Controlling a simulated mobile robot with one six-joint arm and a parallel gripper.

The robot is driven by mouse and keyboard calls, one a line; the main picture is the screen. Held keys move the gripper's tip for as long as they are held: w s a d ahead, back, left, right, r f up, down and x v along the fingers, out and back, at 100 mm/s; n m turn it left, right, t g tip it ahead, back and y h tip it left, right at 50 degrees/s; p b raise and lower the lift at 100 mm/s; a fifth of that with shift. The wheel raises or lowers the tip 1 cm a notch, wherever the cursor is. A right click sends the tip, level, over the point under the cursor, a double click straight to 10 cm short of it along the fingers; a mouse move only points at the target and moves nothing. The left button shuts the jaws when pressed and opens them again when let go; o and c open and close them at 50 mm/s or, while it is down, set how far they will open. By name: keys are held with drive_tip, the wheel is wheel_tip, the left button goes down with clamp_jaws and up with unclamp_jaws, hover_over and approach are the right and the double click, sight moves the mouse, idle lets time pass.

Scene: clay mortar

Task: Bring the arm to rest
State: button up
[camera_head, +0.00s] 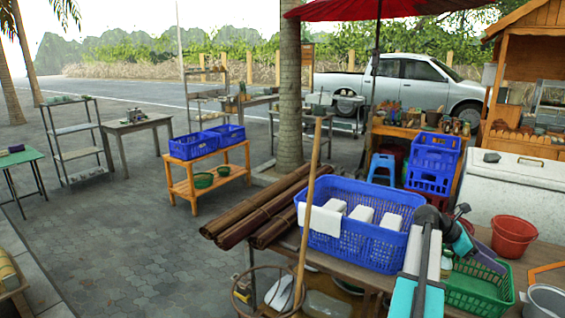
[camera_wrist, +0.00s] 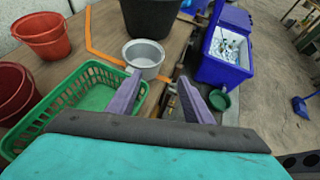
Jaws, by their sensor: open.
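My gripper (camera_wrist: 160,98) shows in the wrist view with two purple fingers spread apart. Nothing is held between them. Below them in that view lie the wooden table top and its edge, with a metal pot (camera_wrist: 143,57) just beyond the left fingertip and a green basket (camera_wrist: 55,110) to the left. In the head view my teal and grey arm reaches up from the lower right, and my gripper (camera_head: 484,256) is partly hidden behind the wrist. It appears above the green basket (camera_head: 480,297); any contact cannot be told.
A blue basket (camera_head: 350,243) with white boxes stands left of my arm. A wooden pole rises before it. A red bucket (camera_head: 513,237) and the metal pot (camera_head: 546,303) are to the right. A blue box (camera_wrist: 222,70) sits past the table edge. Paving at left is open.

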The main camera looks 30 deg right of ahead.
drive_tip(key=w+a+f+n+t, duration=0.1)
drive_tip(key=w+a+f+n, duration=0.1)
drive_tip(key=w+a+f, duration=0.6)
drive_tip(key=w+a+f+n+t, duration=0.1)
drive_tip(key=w+a+f+n, duration=0.15)
drive_tip(key=w+f, duration=0.55)
drive_tip(key=w+a+f+n+t, duration=0.1)
drive_tip(key=w+a+f, duration=0.2)
drive_tip(key=a+f, duration=0.6)
drive_tip(key=w+a+f+n+t+y, duration=0.1)
drive_tip(key=w+a+f, duration=0.2)
drive_tip(key=a+f, duration=0.65)
drive_tip(key=w+a+f+n+t, duration=0.1)
drive_tip(key=w+a+f, duration=0.35)
drive_tip(key=a, duration=0.85)
drive_tip(key=s+a+f+m+y, duration=0.2)
drive_tip(key=s+a+f+m, duration=0.3)
drive_tip(key=a, duration=0.5)
drive_tip(key=s+a+f+m+g+y, duration=0.1)
drive_tip(key=s+a+f+m+y, duration=0.2)
drive_tip(key=s+a, duration=0.6)
drive_tip(key=s+a+f+m+y, duration=0.2)
drive_tip(key=s+a+f+m, duration=0.5)
drive_tip(key=a, duration=0.5)
drive_tip(key=shift+a+m+g, duration=0.3)
drive_tip(key=shift+m+g, duration=0.1)
drive_tip(key=shift+m, duration=0.15)
